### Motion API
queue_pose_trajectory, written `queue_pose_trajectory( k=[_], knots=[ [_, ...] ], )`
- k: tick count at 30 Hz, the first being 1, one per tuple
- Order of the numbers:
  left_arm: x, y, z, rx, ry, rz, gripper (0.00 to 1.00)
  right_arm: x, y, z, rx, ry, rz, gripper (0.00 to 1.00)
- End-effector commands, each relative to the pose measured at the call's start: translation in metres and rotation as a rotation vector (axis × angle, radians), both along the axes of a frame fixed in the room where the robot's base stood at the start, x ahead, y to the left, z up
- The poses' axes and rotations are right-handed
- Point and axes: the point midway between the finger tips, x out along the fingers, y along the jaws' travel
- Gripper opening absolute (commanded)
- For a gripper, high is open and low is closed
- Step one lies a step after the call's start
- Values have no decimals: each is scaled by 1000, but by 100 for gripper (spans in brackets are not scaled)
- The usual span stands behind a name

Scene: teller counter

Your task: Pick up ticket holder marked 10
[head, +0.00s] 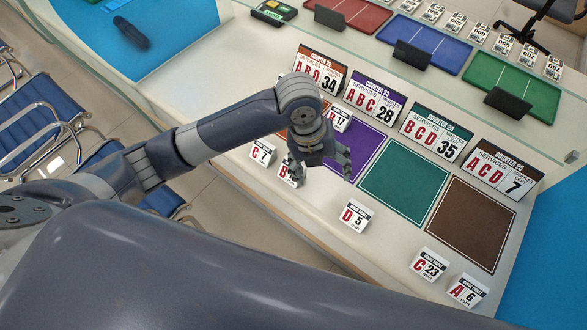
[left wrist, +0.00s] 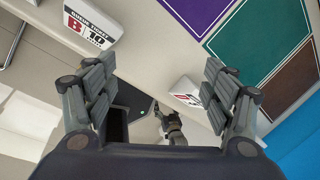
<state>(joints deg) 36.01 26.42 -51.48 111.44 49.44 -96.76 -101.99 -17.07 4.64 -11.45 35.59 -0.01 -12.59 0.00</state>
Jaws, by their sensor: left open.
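The ticket holder marked B 10 (left wrist: 92,25) is a small white tent-shaped stand with a red B and a black 10. It lies near the upper left of the left wrist view, beyond the left finger and apart from it. In the head view the holder with a B (head: 286,176) stands near the counter's front edge, its number hidden by my gripper. My left gripper (head: 320,168) is open and empty over the counter, just right of this holder. In the left wrist view its two fingers (left wrist: 158,92) are wide apart.
Holders C 7 (head: 262,152), 17 (head: 339,118), D 5 (head: 355,216), C 23 (head: 429,265) and A 6 (head: 467,290) stand around. Counter signs line the back of purple, green (head: 405,182) and brown (head: 470,224) mats. Beyond the counter's front edge is floor with blue seats (head: 50,100).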

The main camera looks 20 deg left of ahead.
Motion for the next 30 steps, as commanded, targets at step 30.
queue_pose_trajectory(
  k=[30],
  knots=[
    [40, 71, -14, 241, 3, -646, 77, -3, 2, 10, 2, 5, -1, 73]
  ],
)
